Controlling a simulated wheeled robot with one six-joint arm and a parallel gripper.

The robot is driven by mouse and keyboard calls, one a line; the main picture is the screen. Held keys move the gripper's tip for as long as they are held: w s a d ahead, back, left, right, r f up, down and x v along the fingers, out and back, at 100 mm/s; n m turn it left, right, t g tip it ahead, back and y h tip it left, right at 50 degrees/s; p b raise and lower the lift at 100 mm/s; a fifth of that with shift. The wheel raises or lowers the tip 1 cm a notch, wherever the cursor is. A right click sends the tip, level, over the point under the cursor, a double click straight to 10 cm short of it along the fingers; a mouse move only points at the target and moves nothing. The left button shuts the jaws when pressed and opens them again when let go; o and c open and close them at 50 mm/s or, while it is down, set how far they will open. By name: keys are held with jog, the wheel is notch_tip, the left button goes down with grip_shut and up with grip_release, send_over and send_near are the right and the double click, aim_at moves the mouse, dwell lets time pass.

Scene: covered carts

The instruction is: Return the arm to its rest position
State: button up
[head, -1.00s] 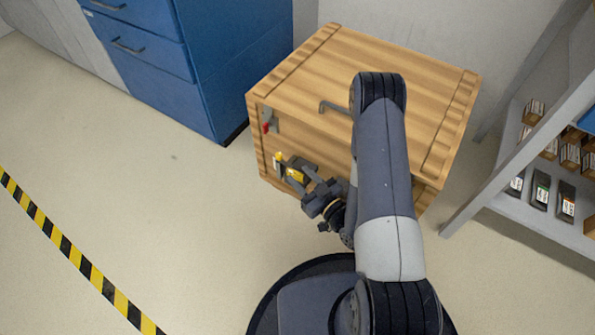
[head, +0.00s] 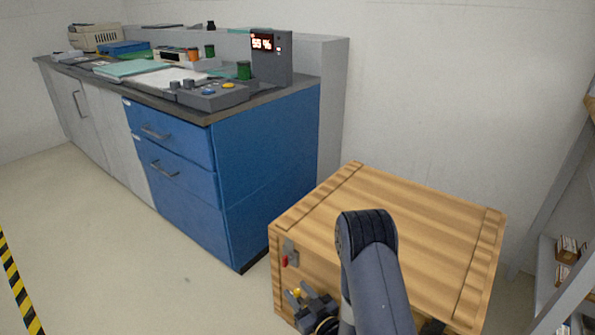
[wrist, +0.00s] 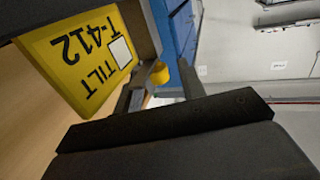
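My gripper (head: 299,292) is low in the head view, at the front face of the wooden cart (head: 430,225). Its two fingers stand apart. In the wrist view my gripper (wrist: 156,92) shows a gap between the fingers, with a yellow knob (wrist: 159,73) in line with it; I cannot tell whether they touch. A yellow plate marked TILT T-412 (wrist: 85,58) is close on the left of the wrist view. My arm rises in front of the cart and hides part of its lid and front.
A grey latch with a red part (head: 288,256) is on the cart's front. A blue drawer cabinet (head: 270,170) with equipment on its counter stands left behind the cart. A grey shelf (head: 560,255) stands at right. Floor at left is clear up to the striped tape (head: 18,290).

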jog(key=shift+w+a, duration=0.35)
jog(key=shift+w, duration=0.1)
jog(key=shift+s+d, duration=0.1)
